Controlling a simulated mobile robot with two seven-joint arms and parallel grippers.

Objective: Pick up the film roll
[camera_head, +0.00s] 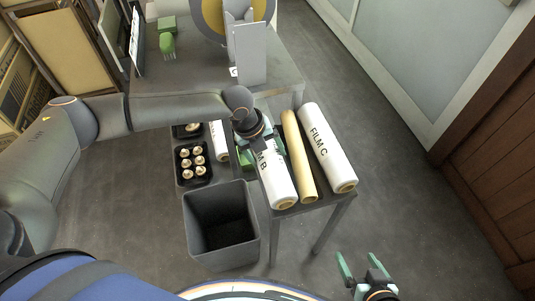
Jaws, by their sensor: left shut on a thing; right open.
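Several rolls lie side by side on a small grey table (320,213). The white roll marked FILM B (278,187) is at the left, a tan bare roll (299,155) is beside it, and the white FILM C roll (328,148) is at the right. My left gripper (246,156) reaches down over the far part of the FILM B roll, with its green fingers partly hidden, and is shut on it. Whether the roll is clear of the table I cannot tell. My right gripper (361,264) is open and empty at the bottom right, away from the rolls.
A dark open bin (196,222) stands left of the table's front. A black tray (181,168) of mushrooms and another white roll (219,142) lie left of my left gripper. A machine with a yellow disc (209,14) stands behind. The floor at right is clear.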

